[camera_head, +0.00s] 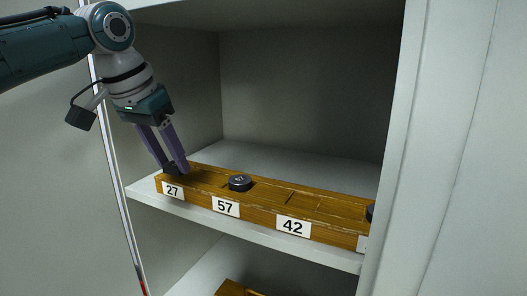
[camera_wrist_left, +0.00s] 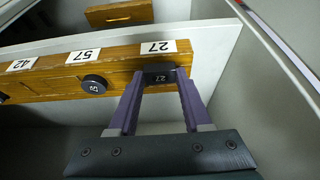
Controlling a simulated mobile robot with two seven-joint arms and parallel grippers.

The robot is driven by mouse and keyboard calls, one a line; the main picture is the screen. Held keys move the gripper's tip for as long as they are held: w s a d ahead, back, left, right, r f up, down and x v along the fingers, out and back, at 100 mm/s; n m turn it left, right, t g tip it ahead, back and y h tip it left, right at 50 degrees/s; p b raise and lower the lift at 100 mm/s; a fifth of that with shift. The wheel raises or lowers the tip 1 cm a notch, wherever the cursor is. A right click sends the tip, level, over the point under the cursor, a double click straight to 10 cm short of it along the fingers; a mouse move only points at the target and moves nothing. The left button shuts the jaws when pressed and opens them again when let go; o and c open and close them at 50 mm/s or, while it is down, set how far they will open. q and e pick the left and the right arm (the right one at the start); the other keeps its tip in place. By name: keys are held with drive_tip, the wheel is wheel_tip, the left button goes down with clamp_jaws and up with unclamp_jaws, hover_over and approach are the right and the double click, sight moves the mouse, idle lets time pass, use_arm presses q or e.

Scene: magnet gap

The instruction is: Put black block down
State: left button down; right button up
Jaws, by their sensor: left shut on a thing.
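My left gripper (camera_head: 174,166) comes in from the left and reaches down to the left end of the wooden rack (camera_head: 268,206). It is shut on a small black block (camera_head: 171,169), which is at the rack behind the white label 27 (camera_head: 172,190). My right gripper is not in view.
A round black piece (camera_head: 240,183) stands on the rack behind label 57 (camera_head: 226,207). Another dark piece (camera_head: 370,213) is partly hidden at the right by the cabinet's upright (camera_head: 400,150). The slot behind label 42 (camera_head: 293,226) looks empty. The cabinet's left wall is close to my gripper.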

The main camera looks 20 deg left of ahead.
sight(191, 173)
use_arm(q)
drive_tip(key=shift+w+d, duration=0.2)
drive_tip(key=shift+w, duration=1.55)
drive_tip(key=shift+s+f+p, duration=0.1)
drive_tip(key=shift+f+p, duration=0.25)
drive_tip(key=shift+f, duration=0.4)
